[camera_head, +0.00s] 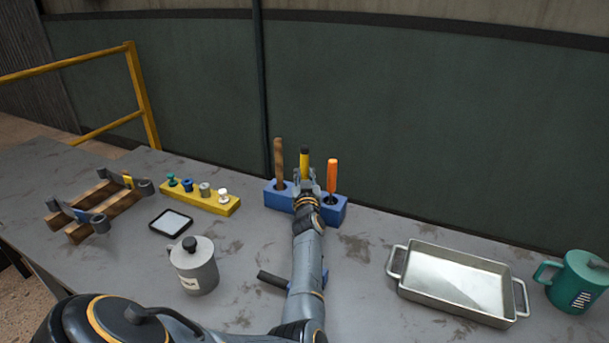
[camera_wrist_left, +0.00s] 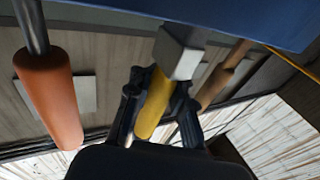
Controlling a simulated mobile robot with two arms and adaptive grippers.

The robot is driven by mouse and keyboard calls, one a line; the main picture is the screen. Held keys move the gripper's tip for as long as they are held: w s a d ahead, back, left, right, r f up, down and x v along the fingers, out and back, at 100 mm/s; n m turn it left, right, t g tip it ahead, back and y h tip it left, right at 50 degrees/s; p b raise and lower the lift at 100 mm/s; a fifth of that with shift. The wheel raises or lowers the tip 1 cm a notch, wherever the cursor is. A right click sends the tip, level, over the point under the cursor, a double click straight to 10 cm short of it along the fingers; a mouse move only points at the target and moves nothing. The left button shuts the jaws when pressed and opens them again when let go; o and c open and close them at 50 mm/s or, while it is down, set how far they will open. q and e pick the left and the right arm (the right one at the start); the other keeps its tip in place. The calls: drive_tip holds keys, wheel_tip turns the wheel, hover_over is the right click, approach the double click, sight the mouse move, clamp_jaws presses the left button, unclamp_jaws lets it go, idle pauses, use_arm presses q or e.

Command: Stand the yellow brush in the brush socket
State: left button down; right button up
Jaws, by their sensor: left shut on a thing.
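The blue brush socket block (camera_head: 334,209) stands at the back of the table, with a wooden-handled tool (camera_head: 279,158) upright at its left and an orange-handled tool (camera_head: 332,174) upright at its right. My left gripper (camera_head: 305,182) is shut on the yellow brush (camera_head: 304,162) at the block's middle. The brush is about upright, black tip up. The left wrist view shows the yellow handle (camera_wrist_left: 154,104) between the fingers (camera_wrist_left: 158,110), its grey metal part close to the blue block (camera_wrist_left: 240,15). My right gripper is not in view.
A yellow rack with several small knobs (camera_head: 215,204) and a dark framed tile (camera_head: 171,222) are at left. A grey lidded pot (camera_head: 195,268) stands nearer. A metal tray (camera_head: 455,282) and green mug (camera_head: 578,282) are at right. A dark-handled tool (camera_head: 272,281) lies partly behind my arm.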

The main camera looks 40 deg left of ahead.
sight(305, 157)
use_arm(q)
drive_tip(key=f, duration=0.3)
drive_tip(key=shift+s+d+f+b, duration=0.15)
drive_tip(key=shift+s+d+b, duration=0.2)
drive_tip(key=shift+s, duration=0.05)
drive_tip(key=p, duration=0.1)
drive_tip(key=r+p, duration=0.1)
drive_tip(key=w+r+p, duration=0.1)
drive_tip(key=shift+a+r, duration=0.25)
drive_tip(key=shift+a, duration=0.05)
wheel_tip(305, 157, up, 3)
drive_tip(key=p, duration=0.2)
drive_tip(key=shift+s+a+p, duration=0.1)
drive_tip(key=shift+p, duration=0.25)
drive_tip(key=shift+r+p, duration=2.2)
drive_tip(key=shift+r, duration=0.15)
drive_tip(key=shift+f, duration=0.1)
